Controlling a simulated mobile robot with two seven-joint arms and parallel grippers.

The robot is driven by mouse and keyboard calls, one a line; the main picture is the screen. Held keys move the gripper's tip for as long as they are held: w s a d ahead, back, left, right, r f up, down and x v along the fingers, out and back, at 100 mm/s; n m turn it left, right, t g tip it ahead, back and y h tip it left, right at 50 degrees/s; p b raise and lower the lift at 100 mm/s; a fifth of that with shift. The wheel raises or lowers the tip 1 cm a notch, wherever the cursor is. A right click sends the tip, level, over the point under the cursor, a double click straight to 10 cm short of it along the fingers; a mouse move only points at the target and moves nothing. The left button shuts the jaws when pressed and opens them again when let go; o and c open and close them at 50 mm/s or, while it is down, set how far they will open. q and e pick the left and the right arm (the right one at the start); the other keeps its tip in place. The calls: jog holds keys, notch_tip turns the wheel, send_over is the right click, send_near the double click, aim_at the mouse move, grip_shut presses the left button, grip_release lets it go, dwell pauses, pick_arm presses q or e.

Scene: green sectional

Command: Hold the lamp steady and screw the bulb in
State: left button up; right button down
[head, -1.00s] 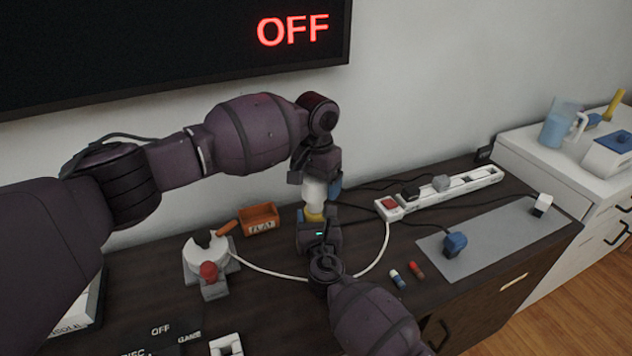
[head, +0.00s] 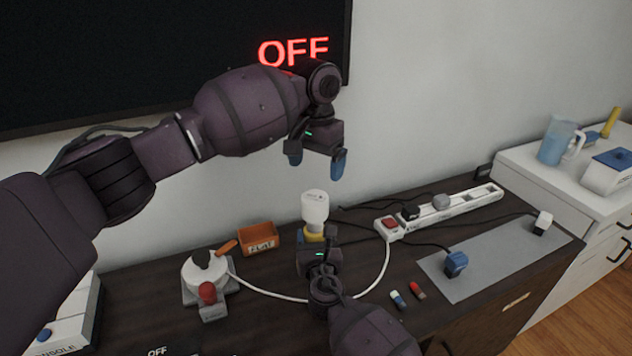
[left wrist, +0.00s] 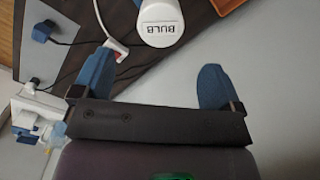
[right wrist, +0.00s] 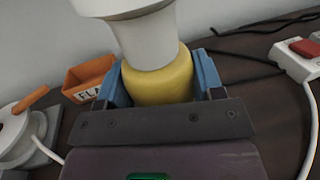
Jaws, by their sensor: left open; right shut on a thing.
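The white bulb (head: 315,205) stands upright on top of the yellow lamp (head: 312,236). In the left wrist view the bulb's top (left wrist: 160,28) reads "BULB". My right gripper (head: 318,240) is shut on the yellow lamp body, which also shows between its blue fingers in the right wrist view (right wrist: 158,84). The bulb's white lower part (right wrist: 145,40) meets the yellow body there; the joint's inside is hidden. My left gripper (head: 316,162) is open and empty, above the bulb and apart from it.
A white power strip (head: 440,210) with a red switch lies to the right. An orange tray (head: 258,238) and a white spool-like device (head: 205,272) are to the left. A white cable (head: 270,294) curves around my right gripper. A grey mat (head: 490,262) holds plugs.

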pick_arm(q)
jog(key=shift+r, duration=0.95)
pick_arm(e)
jog(key=shift+c, duration=0.8)
grip_release()
jog(key=shift+s+d, duration=0.1)
jog(key=shift+s, duration=0.35)
jog(key=s, duration=0.3)
jog(key=s+p, duration=0.1)
jog(key=s, duration=0.2)
jog(key=s+d+p, duration=0.1)
jog(key=s, duration=0.1)
jog(key=shift+s, duration=0.4)
pick_arm(q)
jog(key=shift+t, duration=0.3)
jog(key=shift+s+r, duration=0.2)
jog(key=shift+r, duration=1.15)
jog(key=shift+s+r, duration=0.15)
jog(key=shift+r, duration=1.2)
pick_arm(e)
jog(key=shift+s+d, duration=0.15)
jog(key=shift+s, duration=0.4)
